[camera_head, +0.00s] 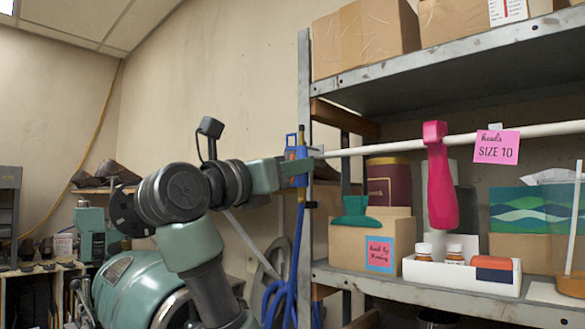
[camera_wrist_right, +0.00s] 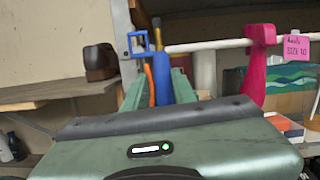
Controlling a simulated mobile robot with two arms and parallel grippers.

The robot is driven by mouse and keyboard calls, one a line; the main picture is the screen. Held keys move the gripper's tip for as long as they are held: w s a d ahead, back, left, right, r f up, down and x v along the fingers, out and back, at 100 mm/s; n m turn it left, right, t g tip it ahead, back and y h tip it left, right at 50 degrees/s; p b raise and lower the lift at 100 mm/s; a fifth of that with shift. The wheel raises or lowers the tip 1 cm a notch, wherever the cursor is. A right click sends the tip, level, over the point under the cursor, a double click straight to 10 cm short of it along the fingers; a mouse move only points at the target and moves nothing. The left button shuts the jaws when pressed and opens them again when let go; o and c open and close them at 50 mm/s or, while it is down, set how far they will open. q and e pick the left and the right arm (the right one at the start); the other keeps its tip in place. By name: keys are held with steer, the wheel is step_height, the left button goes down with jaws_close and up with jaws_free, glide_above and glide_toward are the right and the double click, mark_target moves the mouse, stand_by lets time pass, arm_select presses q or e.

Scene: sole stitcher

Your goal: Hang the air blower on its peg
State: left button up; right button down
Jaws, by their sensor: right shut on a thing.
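The blue air blower (camera_head: 300,153) has a square blue loop at its upper left and a blue hose running down. My right gripper (camera_head: 299,168) is shut on the blower's body. In the right wrist view the blower (camera_wrist_right: 161,84) stands upright between the two green fingers of my right gripper (camera_wrist_right: 160,92), with its loop above them. A long pale rod (camera_head: 385,147), perhaps the peg, runs along the shelf front. Its left end appears close to the blower's right side; the loop appears left of that end. The depth between them is unclear. My left gripper is out of view.
A pink tool (camera_head: 440,182) hangs on the rod, near a pink "SIZE 10" note (camera_head: 496,147). The shelf's metal upright (camera_head: 304,80) stands behind the blower. A white tray (camera_head: 462,275) with bottles sits below. The blue hose hangs coiled (camera_head: 281,300).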

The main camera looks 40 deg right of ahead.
steer(key=shift+d, duration=0.2)
steer(key=shift+d, duration=0.75)
steer(key=shift+f+x, duration=0.25)
steer(key=shift+x, duration=0.85)
stand_by(1.4)
steer(key=shift+d+f, duration=0.1)
steer(key=shift+d, duration=0.35)
stand_by(0.4)
steer(key=shift+d+f, duration=0.1)
steer(key=shift+f, duration=0.25)
stand_by(0.7)
steer(key=c, duration=0.8)
jaws_free()
steer(key=shift+o, duration=0.2)
steer(key=a, duration=1)
steer(key=shift+s, duration=0.45)
